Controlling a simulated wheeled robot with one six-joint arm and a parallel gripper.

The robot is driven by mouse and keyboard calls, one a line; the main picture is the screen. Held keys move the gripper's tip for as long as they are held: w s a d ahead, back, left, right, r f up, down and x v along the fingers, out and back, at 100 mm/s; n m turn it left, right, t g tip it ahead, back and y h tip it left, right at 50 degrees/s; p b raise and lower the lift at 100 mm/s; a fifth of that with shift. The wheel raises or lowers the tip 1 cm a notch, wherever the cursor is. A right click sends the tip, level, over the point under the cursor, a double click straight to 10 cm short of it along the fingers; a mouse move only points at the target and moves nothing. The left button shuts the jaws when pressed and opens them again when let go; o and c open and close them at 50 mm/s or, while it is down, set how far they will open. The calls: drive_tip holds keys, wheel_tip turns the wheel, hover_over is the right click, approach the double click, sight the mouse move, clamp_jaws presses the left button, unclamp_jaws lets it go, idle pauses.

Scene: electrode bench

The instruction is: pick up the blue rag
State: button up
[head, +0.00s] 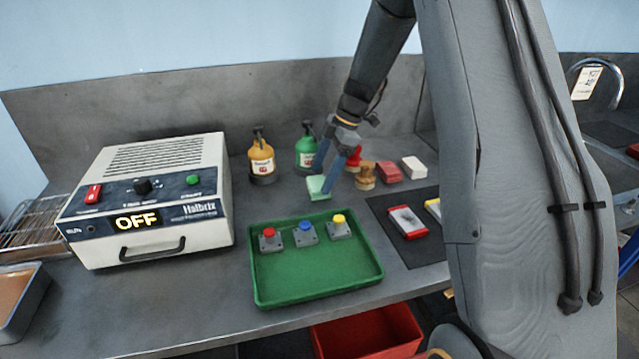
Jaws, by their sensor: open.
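No clearly blue rag shows in the head view. A small pale teal, folded-looking piece (317,187) lies on the bench just behind the green tray; I cannot tell whether it is the rag. My gripper (335,183) points down over it with its two blue fingers apart. One finger is behind the piece and the other at its right side. The gripper is open and holds nothing that I can see. I cannot tell whether a finger touches the piece. My arm hides part of the bench on the right.
The green tray (318,291) holds red, blue and yellow button blocks. Yellow (261,160) and green (304,150) bottles stand behind. A brush (366,178) and red and white blocks are right of my gripper. A Halbrix box (150,205) reading OFF stands left.

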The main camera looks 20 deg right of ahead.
sight(321, 182)
drive_tip(key=shift+x, duration=0.9)
drive_tip(key=c, duration=0.9)
drive_tip(key=shift+r, duration=0.1)
wheel_tip(321, 182, up, 7)
drive_tip(key=shift+w+f+b, duration=0.1)
drive_tip(key=shift+f+b, duration=0.05)
drive_tip(key=shift+b, duration=1.05)
drive_tip(key=s+b, duration=0.4)
drive_tip(key=s, duration=1.4)
drive_tip(key=shift+s, duration=0.1)
